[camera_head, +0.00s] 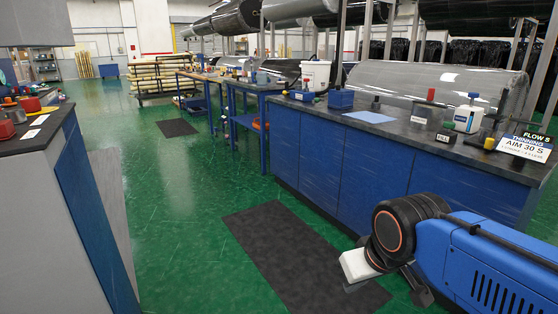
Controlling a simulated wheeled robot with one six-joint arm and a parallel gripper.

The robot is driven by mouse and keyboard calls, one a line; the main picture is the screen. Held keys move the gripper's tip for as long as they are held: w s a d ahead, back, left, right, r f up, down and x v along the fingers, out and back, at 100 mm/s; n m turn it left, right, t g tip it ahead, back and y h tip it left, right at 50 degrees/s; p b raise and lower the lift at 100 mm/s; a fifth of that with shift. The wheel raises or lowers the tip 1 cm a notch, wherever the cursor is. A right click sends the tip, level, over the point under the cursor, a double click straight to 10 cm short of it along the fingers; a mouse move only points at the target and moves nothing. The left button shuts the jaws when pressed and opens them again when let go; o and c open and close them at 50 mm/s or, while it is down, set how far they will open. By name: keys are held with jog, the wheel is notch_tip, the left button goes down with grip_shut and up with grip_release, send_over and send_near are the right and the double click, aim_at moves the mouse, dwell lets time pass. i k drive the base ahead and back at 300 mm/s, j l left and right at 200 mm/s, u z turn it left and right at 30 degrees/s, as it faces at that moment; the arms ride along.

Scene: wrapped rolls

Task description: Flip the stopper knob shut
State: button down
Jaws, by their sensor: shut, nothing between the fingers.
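I cannot make out a stopper knob for certain. My arm reaches in from the lower right, with a blue link and a black joint with an orange ring. My gripper (355,284), at the arm's pale end, is low over the floor in front of the blue cabinets, well away from the bottle. It is shut and empty, and its fingers are hard to see.
A small dark "FILL" sign (444,137), a red-topped item (431,95) and a larger tilted sign (526,147) stand near the bottle. A white bucket (315,75) and blue bin (341,99) are farther left. A wrapped roll (425,80) lies behind.

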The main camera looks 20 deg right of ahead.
aim_at(489, 142)
jog(key=i+z, duration=0.25)
jog(key=z, duration=0.2)
jog(key=i+z, duration=0.25)
jog(key=z, duration=0.2)
jog(key=i+j+z, duration=0.15)
jog(key=z, duration=0.3)
jog(key=i+j+z, duration=0.3)
jog(key=z, duration=0.15)
jog(key=i+j+z, duration=0.2)
jog(key=z, duration=0.15)
jog(key=i+j+z, duration=0.3)
